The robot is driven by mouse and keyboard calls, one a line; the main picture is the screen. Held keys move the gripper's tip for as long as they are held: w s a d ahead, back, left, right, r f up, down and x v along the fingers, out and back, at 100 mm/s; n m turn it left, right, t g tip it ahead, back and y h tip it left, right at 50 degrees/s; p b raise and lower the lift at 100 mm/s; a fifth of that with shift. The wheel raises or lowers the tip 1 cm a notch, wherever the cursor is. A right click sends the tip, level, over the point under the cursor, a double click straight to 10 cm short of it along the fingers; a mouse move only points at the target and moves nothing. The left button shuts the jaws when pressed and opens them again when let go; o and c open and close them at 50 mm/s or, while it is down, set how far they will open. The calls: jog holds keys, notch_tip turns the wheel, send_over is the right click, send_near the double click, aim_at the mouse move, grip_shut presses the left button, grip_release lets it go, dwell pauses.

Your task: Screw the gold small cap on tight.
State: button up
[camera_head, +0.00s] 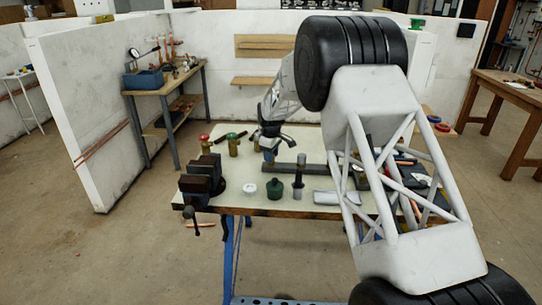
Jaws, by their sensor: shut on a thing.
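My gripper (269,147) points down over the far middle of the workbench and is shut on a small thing. That thing is too small and too hidden by the fingers to make out. I cannot pick out the gold small cap for certain. Two brass-coloured upright fittings stand to the left of my gripper, one with a red top (204,144) and one with a green top (233,145). Something small and blue-grey shows right under the fingers, and I cannot tell whether it touches them.
A dark vise (203,180) is at the bench's left edge. A white round piece (249,189), a green jar (275,189) and a dark upright post (298,183) stand in front. A grey bar (290,168) lies behind them. My arm hides much of the bench's right side.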

jog(key=m, duration=0.5)
jog(key=shift+m, duration=2.8)
jog(key=o, duration=0.9)
jog(key=shift+c, duration=0.2)
